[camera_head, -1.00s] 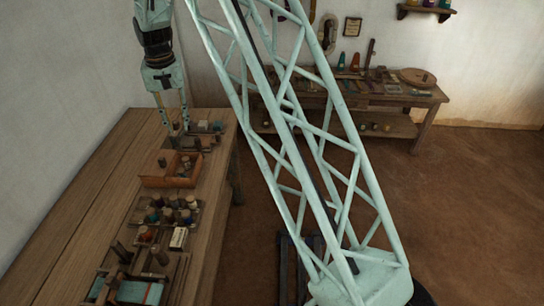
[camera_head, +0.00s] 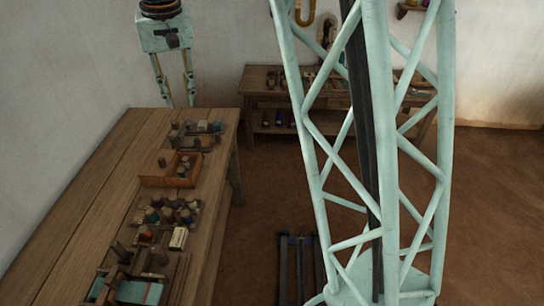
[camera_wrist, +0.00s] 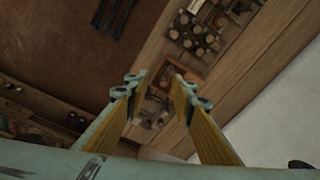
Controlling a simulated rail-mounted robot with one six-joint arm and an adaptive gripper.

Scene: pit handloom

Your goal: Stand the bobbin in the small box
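I cannot tell exactly which piece stands inside which compartment. The box also shows in the wrist view (camera_wrist: 190,77), partly behind a finger. My gripper (camera_head: 180,103) hangs above the far end of the table, well clear of the box. In the wrist view my gripper (camera_wrist: 160,83) has its fingers apart, with nothing held between them.
A tray of several coloured spools (camera_head: 168,212) lies nearer than the box. Small items (camera_head: 200,130) lie beyond it. A white label card (camera_head: 179,238) and a blue-green piece (camera_head: 138,292) are at the near end. The table's left side is bare. Another bench (camera_head: 270,95) stands behind.

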